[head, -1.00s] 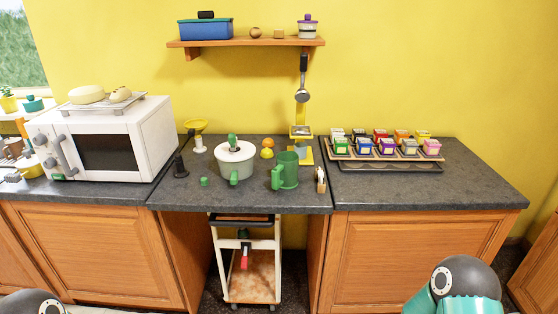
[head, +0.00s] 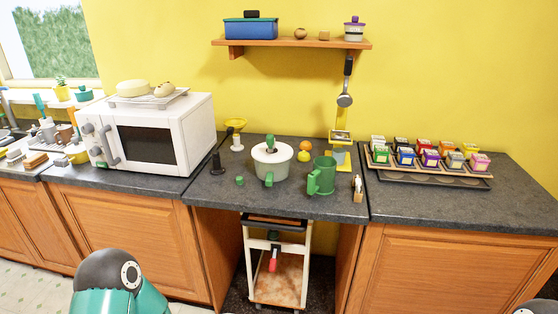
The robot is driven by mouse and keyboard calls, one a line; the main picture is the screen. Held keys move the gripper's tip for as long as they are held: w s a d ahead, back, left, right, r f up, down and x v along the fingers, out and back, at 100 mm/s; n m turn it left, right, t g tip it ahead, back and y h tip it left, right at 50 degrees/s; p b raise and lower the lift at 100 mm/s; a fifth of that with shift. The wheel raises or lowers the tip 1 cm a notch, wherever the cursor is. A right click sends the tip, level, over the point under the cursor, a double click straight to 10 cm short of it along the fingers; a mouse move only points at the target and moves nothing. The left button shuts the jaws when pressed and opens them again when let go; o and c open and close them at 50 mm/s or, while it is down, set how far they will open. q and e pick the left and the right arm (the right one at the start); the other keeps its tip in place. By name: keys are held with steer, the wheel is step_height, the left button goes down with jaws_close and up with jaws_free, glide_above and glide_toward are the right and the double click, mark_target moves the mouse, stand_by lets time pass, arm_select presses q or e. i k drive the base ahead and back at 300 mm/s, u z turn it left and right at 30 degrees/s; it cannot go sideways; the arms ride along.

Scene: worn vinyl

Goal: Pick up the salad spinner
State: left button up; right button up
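The salad spinner (head: 268,167) appears to be the pale round pot with a white lid and a green knob on the grey counter, right of the microwave. It stands upright with a green handle at its front. Parts of my two arms show at the bottom left and bottom right edges. Neither of my grippers is in view, and nothing touches the spinner.
A green jug (head: 322,176) stands close to the spinner's right. A black pepper mill (head: 217,163) and a small green item (head: 240,181) are on its left. A white microwave (head: 150,132) is further left. A cart (head: 278,265) stands under the counter.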

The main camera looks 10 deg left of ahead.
mark_target(270, 169)
steer(key=i, duration=0.9)
steer(key=u, duration=0.05)
